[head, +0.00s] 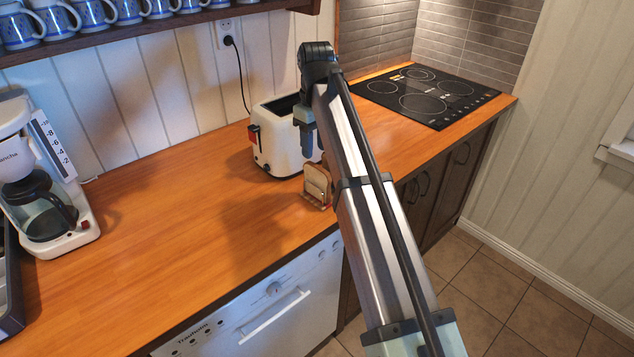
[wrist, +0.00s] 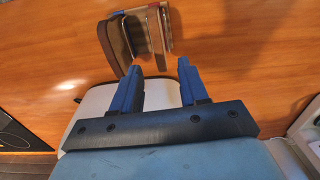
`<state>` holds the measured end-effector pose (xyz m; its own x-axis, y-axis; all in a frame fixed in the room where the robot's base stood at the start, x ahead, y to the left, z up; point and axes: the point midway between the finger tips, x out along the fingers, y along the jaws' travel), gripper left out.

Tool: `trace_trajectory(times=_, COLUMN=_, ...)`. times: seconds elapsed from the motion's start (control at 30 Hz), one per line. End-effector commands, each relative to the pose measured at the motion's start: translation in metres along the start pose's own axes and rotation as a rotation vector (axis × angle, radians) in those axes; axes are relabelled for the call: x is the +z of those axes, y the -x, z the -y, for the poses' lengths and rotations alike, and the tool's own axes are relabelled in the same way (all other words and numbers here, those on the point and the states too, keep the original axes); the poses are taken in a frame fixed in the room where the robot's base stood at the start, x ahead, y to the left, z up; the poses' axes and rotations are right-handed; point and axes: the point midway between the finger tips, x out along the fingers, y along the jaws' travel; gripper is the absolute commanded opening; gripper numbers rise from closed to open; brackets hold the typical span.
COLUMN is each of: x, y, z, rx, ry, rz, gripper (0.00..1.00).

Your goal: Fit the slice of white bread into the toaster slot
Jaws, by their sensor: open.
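A slice of bread (head: 317,181) stands upright in a small rack (head: 321,205) near the counter's front edge, just in front of the toaster. In the wrist view the bread (wrist: 116,42) and the rack's upright dividers show beyond my fingertips; which pieces are bread there is hard to tell. The white toaster (head: 270,155) stands behind the rack, its dark slot opening partly hidden by my arm. Its pale body (wrist: 98,98) also shows beneath my fingers in the wrist view. My gripper (wrist: 157,62) is open and empty, above the toaster, with the rack ahead of its fingertips.
A coffee maker (head: 40,190) stands at the left of the counter. A black cooktop (head: 425,94) lies to the right, and a shelf of mugs (head: 90,35) hangs above. A power cord (head: 241,75) runs down the wall behind the toaster. The wooden counter (head: 170,190) left of the toaster is clear.

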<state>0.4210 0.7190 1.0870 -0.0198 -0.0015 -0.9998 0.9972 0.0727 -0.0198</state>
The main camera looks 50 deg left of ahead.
Motion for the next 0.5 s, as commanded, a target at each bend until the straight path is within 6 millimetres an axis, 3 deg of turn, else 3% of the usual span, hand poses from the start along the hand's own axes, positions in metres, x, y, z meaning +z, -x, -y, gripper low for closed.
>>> trace_trajectory(times=0.27, x=0.001, y=-0.021, z=0.000, rx=0.000, ry=-0.001, rz=0.001, gripper=0.44)
trace_trajectory(times=0.5, x=0.001, y=-0.055, z=0.000, rx=0.000, ry=-0.001, rz=0.001, gripper=0.44)
